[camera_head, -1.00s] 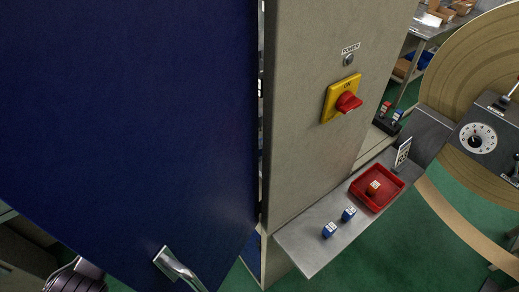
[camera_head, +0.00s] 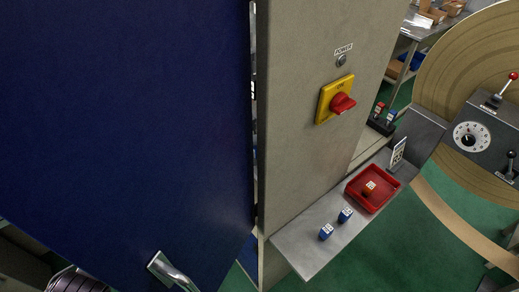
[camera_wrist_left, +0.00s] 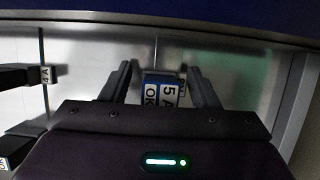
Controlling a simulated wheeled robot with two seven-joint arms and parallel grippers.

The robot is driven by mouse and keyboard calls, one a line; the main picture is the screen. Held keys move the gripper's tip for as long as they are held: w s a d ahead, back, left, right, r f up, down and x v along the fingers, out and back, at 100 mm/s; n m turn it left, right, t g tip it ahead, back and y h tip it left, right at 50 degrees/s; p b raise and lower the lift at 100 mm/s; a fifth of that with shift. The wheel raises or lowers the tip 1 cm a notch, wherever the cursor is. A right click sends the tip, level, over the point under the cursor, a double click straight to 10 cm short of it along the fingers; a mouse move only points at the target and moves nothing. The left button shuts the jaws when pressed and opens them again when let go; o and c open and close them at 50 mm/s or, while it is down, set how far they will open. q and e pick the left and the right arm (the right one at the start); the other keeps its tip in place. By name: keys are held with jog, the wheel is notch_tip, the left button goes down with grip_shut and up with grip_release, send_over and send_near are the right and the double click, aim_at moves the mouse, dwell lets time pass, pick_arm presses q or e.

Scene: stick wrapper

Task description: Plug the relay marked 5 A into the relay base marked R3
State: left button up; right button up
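In the left wrist view, a blue relay (camera_wrist_left: 151,77) with a white label reading "5 A" and "OK" is between the two fingers of my left gripper (camera_wrist_left: 157,70). The fingers stand apart, with a visible gap beside the relay, so the gripper looks open around it. A small white label (camera_wrist_left: 182,93), too small to read surely, is at the relay's right. I cannot tell whether the relay is seated in a base; no R3 marking is legible. In the head view the left gripper is not visible. My right gripper is in neither view.
A blue door (camera_head: 120,110) with a metal handle (camera_head: 172,270) fills the head view's left. Beside the cabinet, a shelf (camera_head: 300,245) bears two blue relays (camera_head: 335,223) and a red tray (camera_head: 371,203) with a red relay. Dark parts (camera_wrist_left: 22,76), one marked 4 A, flank the left gripper.

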pick_arm(q)
jog(key=shift+s+a+f+b, duration=0.15)
jog(key=shift+a+b, duration=0.15)
jog(key=shift+a, duration=0.2)
jog(key=b+v, duration=0.2)
jog(key=v, duration=0.4)
jog(key=shift+a, duration=0.3)
